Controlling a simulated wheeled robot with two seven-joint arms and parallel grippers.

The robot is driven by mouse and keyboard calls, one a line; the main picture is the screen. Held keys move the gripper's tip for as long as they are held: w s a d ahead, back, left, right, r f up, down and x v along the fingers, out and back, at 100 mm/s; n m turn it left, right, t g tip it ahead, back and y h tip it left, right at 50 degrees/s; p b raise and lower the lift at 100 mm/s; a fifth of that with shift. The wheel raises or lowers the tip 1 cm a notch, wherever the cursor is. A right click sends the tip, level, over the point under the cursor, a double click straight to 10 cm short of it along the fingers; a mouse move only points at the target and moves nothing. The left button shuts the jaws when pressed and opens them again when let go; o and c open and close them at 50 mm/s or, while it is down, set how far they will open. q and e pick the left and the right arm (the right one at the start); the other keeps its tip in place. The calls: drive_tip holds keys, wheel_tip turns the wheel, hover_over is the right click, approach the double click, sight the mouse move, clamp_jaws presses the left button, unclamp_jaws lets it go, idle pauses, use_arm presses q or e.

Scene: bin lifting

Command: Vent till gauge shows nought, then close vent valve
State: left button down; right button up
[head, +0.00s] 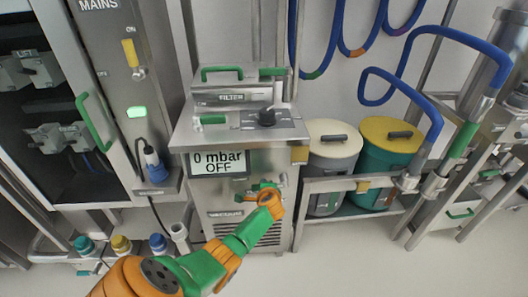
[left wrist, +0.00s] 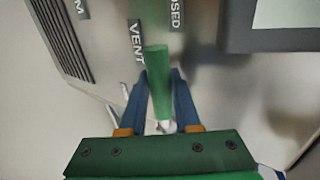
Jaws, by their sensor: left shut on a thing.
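The gauge display (head: 218,162) on the front of the steel vacuum unit reads "0 mbar" and "OFF" in the head view. The vent valve's green lever (left wrist: 157,70) shows in the left wrist view, between the blue fingers of my left gripper (left wrist: 158,76), which is shut on it. The lever's free end lies close to the "VENT" label (left wrist: 137,42) and below a partly cut-off label ending in "OSED" (left wrist: 177,14). In the head view my own wrist hides most of the valve. My right gripper is not in view.
An open cabinet (head: 45,130) is at left. Floor at lower right is clear.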

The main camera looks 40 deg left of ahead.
use_arm(q)
drive_tip(key=shift+r, duration=0.1)
drive_tip(key=c, duration=0.9)
unclamp_jaws()
drive_tip(key=p+v, duration=0.4)
drive_tip(key=v, duration=0.3)
